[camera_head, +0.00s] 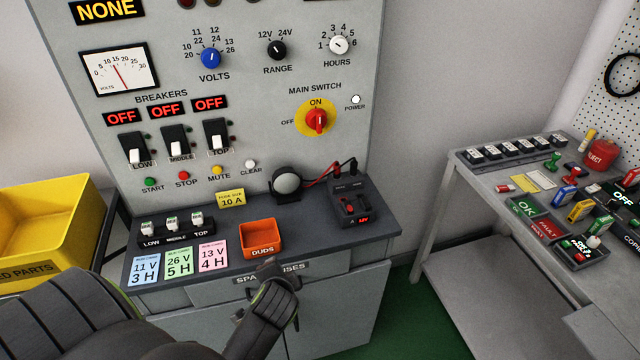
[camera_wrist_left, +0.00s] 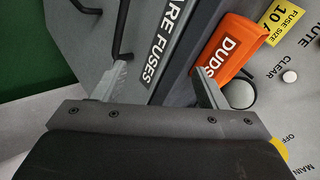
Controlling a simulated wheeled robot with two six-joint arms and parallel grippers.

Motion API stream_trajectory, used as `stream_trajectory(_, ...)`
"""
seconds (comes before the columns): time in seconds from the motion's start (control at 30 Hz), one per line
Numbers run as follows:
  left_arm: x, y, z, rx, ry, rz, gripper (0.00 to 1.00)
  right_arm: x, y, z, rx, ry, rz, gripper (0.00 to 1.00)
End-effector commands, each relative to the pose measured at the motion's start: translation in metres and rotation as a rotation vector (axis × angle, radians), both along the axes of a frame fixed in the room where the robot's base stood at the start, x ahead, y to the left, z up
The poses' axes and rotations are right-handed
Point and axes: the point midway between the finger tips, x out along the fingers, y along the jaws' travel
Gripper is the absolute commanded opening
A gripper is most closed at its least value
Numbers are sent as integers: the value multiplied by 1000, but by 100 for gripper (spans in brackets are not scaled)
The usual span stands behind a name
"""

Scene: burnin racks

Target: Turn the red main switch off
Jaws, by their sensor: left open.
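The red main switch (camera_head: 317,121) sits on a round yellow plate (camera_head: 301,118) on the grey panel. Its handle stands upright, in line with the ON mark above; OFF is marked to the left. In the left wrist view only an edge of the yellow plate (camera_wrist_left: 280,149) shows at the lower right, and the red handle is hidden. My left gripper (camera_head: 270,272) is open and empty in front of the spare fuses drawer, below and left of the switch and well apart from it. It also shows in the left wrist view (camera_wrist_left: 163,85). My right gripper is out of view.
A yellow bin (camera_head: 45,232) is far left; a cluttered table (camera_head: 470,162) is right.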

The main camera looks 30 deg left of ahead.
Motion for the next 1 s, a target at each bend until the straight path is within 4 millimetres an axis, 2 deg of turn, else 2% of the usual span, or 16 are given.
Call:
stream_trajectory(0.03,25,0,29,104,-28,-50,66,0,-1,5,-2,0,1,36)
stream_trajectory(0.2,95,0,117,544,-38,-204,66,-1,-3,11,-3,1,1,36)
stream_trajectory(0.3,128,-9,161,791,-10,-269,66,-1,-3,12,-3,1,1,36)
stream_trajectory(0.4,151,-19,194,979,28,-310,66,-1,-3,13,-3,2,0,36)
stream_trajectory(0.5,164,-27,213,1098,59,-333,66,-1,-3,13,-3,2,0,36)
stream_trajectory(0.67,175,-27,224,1165,78,-344,66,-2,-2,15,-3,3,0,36)
stream_trajectory(0.87,195,-8,226,1167,81,-343,66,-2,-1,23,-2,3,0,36)
stream_trajectory(1.0,216,11,227,1165,80,-342,66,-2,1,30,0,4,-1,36)
